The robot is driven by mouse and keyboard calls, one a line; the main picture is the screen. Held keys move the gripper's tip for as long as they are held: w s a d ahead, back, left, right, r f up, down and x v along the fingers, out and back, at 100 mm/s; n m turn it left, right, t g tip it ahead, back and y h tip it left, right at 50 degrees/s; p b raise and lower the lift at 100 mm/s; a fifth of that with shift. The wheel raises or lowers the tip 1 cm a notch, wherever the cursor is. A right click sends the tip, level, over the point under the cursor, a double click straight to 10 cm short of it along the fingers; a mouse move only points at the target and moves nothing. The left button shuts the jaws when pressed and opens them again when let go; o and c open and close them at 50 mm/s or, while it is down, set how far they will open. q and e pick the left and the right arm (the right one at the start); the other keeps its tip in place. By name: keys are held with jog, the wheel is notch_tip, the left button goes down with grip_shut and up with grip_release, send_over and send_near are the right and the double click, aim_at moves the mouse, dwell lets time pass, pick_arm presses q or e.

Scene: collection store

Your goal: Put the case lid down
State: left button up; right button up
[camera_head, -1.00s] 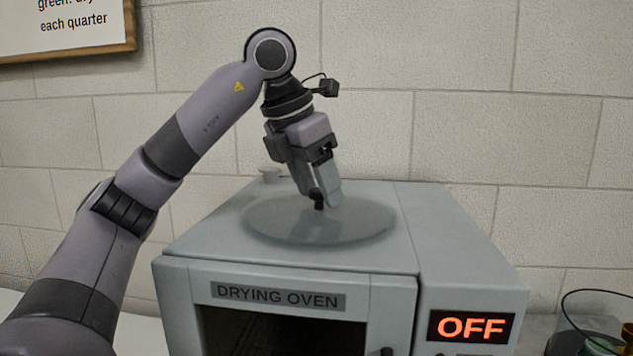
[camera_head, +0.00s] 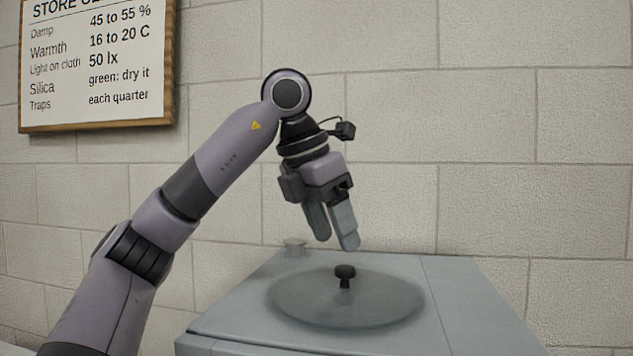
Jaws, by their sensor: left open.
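The case lid (camera_head: 385,303) is a round, see-through grey disc with a black knob (camera_head: 345,272) at its middle. It lies flat on top of the drying oven (camera_head: 455,318). My left gripper (camera_head: 335,245) is open and empty, pointing down just above the knob and apart from it. My right gripper is not in view.
A block wall (camera_head: 400,130) rises close behind the oven. A framed notice (camera_head: 97,60) hangs on the wall at the upper left.

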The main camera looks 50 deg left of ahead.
pick_arm(q)
jog(key=v, duration=0.7)
dwell(0.4)
dwell(0.5)
